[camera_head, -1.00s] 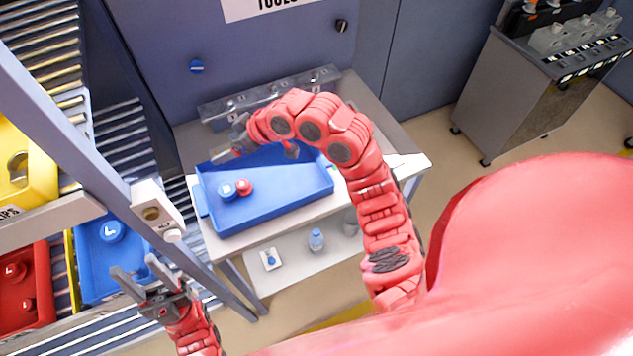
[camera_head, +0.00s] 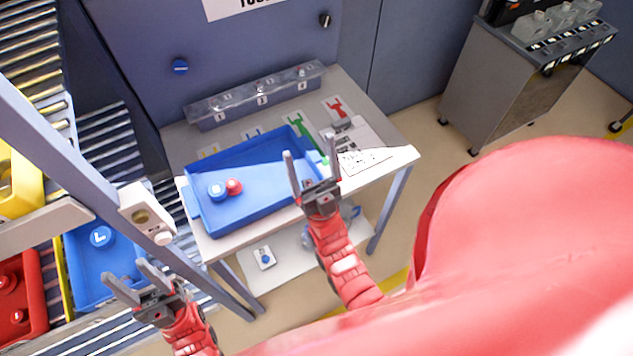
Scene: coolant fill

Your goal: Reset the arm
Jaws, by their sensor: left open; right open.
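My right gripper (camera_head: 310,172) is open and empty. It shows in front of the right end of the blue tray (camera_head: 262,205), with its fingers pointing toward the back of the table. My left gripper (camera_head: 127,283) is open and empty at the lower left, in front of the roller rack. The blue tray lies on the white table and holds a blue round piece (camera_head: 217,190) and a red round piece (camera_head: 234,186) near its left end.
A clear bin row (camera_head: 262,92) stands at the back of the table (camera_head: 405,155), with coloured cards before it. A blue tray (camera_head: 88,250) and a red tray (camera_head: 22,300) sit on the rack at left. A rack post (camera_head: 85,185) stands near my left gripper. A grey cart (camera_head: 510,85) stands back right.

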